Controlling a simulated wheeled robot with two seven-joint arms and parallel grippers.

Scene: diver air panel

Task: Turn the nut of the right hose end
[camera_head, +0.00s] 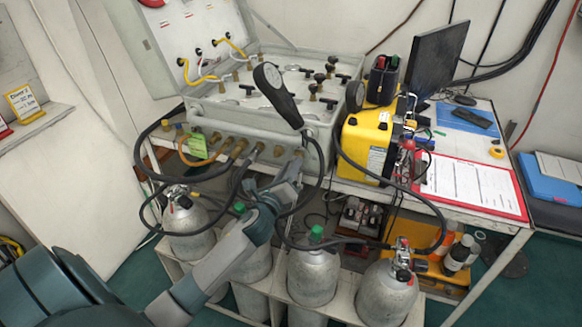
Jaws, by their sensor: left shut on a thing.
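The grey air panel case (235,115) stands open on the bench. Brass hose ends sit in a row along its front face; the left ones (240,147) show clearly, with black hoses running from them. My left arm reaches up from the lower left. My left gripper (294,166) is at the right end of this row, shut on the nut of the right hose end (299,153). The gripper and wrist hide most of that nut and the hose there. My right gripper is not in view.
Grey cylinders (313,277) stand in a rack below the bench, with black hoses looping around my forearm. A yellow unit (366,140) is right of the panel. A red-edged clipboard (470,186) lies farther right.

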